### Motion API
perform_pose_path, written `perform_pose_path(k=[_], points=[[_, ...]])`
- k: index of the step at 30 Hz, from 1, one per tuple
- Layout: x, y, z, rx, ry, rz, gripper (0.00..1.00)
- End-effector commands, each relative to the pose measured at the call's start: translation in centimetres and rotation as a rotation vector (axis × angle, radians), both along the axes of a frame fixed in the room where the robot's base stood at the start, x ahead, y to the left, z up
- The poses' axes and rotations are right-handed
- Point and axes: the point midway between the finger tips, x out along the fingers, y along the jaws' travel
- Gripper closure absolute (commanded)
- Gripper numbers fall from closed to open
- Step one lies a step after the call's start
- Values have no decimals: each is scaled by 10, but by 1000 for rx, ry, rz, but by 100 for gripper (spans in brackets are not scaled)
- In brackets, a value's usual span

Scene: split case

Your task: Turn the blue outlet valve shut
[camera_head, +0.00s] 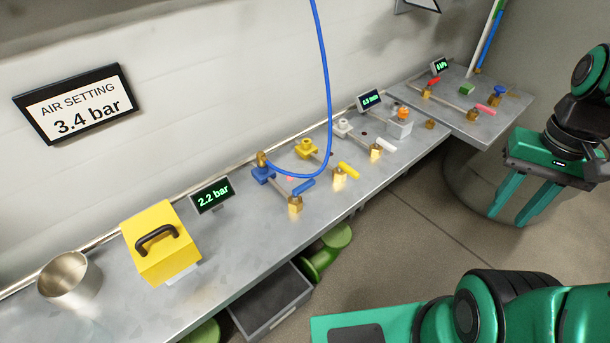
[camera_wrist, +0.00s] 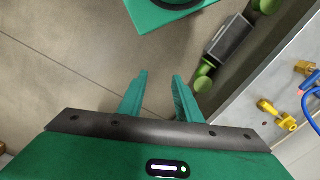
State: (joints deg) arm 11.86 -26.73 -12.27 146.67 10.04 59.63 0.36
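A blue-handled valve with a brass body (camera_head: 295,205) stands near the bench's front edge in the head view. A second, smaller blue handle (camera_head: 500,91) is on the far bench. My gripper (camera_head: 506,220) is open and empty over the floor, right of the bench and apart from every valve. Its open fingers also show in the wrist view (camera_wrist: 160,75).
A blue hose (camera_head: 328,90) hangs down to the blue block. A display (camera_head: 212,195) reads 2.2 bar; a wall sign (camera_head: 78,104) reads 3.4 bar. A yellow box (camera_head: 160,243) and metal cup (camera_head: 69,277) stand at left. A grey bin (camera_head: 271,305) is below the bench.

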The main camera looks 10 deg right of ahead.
Motion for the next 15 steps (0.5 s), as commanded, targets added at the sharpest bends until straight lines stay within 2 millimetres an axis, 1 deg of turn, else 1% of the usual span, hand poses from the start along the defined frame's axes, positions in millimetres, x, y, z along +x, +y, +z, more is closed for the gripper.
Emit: perform_pose_path(k=[2, 5, 8, 11, 12, 14, 15], points=[[-8, 1, 5, 1, -13, 22, 69], [4, 7, 9, 0, -15, 124, 69], [31, 19, 15, -2, -14, 336, 69], [67, 41, 22, -1, -14, 640, 69], [83, 53, 24, -1, -14, 774, 69], [105, 73, 27, 0, -14, 974, 69], [118, 89, 28, 1, -14, 1107, 69]])
